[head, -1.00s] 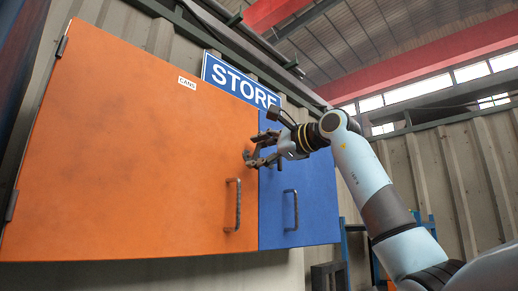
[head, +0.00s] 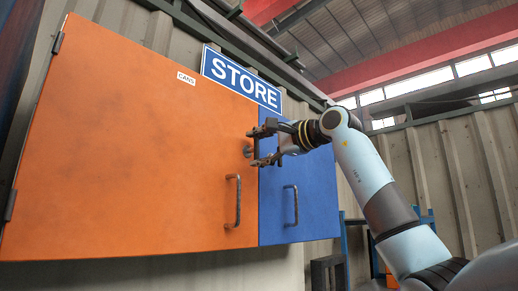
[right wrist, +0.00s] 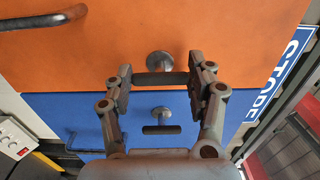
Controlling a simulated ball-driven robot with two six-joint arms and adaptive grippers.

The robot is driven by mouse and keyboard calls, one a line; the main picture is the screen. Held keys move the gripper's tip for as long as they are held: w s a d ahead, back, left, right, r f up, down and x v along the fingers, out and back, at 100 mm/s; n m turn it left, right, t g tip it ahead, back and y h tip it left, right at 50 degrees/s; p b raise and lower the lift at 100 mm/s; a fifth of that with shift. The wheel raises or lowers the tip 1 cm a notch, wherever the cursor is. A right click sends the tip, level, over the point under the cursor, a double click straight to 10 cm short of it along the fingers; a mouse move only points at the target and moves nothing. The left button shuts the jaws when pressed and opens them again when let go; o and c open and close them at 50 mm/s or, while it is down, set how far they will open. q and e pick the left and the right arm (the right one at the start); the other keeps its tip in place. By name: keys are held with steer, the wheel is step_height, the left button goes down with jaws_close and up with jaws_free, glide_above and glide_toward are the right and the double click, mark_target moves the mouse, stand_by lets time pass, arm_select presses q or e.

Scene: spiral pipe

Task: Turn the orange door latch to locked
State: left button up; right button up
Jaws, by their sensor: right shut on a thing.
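The orange door (head: 130,150) is closed flat in the cabinet front in the head view. Its latch (head: 248,150), a grey round mount with a crossbar, sits near the door's right edge above the handle. In the right wrist view the latch crossbar (right wrist: 160,79) spans between my right fingers, one finger at each end. It stands about upright on the door, since that view is turned sideways. My right gripper (head: 263,146) is shut on it, one finger above the other. My left gripper is not in view.
The blue door (head: 318,200) adjoins on the right, with its own latch (right wrist: 162,129) just behind my fingers. Bar handles stand out from the orange (head: 232,203) and blue (head: 291,206) doors, below the gripper. The STORE sign (head: 242,78) is above.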

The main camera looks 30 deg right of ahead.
steer(key=o, duration=1.2)
steer(key=shift+v, duration=6)
steer(key=shift+f, duration=0.1)
